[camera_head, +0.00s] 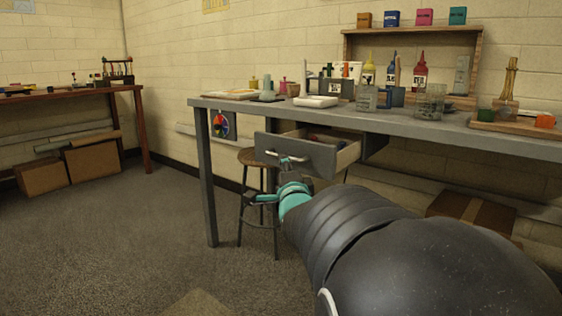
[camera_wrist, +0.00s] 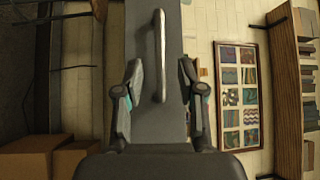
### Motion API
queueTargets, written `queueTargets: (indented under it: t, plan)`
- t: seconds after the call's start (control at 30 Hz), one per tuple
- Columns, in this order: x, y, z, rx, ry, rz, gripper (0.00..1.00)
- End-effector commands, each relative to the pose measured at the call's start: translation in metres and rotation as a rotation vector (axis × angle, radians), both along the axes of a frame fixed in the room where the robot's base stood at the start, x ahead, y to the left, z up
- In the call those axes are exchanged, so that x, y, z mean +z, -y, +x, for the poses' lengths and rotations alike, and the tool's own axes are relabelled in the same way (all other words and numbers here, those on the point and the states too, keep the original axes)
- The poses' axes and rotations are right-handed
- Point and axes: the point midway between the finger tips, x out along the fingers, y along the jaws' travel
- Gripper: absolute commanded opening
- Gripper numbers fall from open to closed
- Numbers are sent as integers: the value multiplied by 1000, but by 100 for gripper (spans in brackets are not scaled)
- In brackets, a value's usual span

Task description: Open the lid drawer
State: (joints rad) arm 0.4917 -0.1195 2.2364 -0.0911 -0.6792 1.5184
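The drawer (camera_head: 312,158) under the long grey table (camera_head: 395,121) is pulled out, and its inside shows with some reddish items in it. Its grey front carries a silver bar handle (camera_head: 286,157). In the wrist view the drawer front (camera_wrist: 158,125) fills the middle, with the handle (camera_wrist: 157,55) running upright in the picture. My gripper (camera_head: 290,177) is just in front of the drawer front, close to the handle. In the wrist view my gripper (camera_wrist: 160,72) is open, with one finger on each side of the handle line and gaps between. I see no contact with the handle.
A round stool (camera_head: 250,157) stands under the table, left of and behind the drawer. Cardboard boxes (camera_head: 93,162) lie under the left table. The floor at left is clear.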

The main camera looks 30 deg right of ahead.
Motion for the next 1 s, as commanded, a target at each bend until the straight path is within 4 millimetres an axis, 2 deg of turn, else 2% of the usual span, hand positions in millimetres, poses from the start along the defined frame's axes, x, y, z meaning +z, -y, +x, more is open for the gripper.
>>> queueTargets:
  t: [0.1, 0.33, 0.87, 0.93, 1.0]
  plan:
    - [-2, -9, -20, -1, 1, 0, 39]
    - [-6, -19, -41, -1, 0, 0, 39]
    - [-7, -21, -46, -5, -12, -24, 39]
    - [-12, -20, -46, -13, -57, -63, 39]
    - [-26, -19, -45, -24, -151, -115, 39]
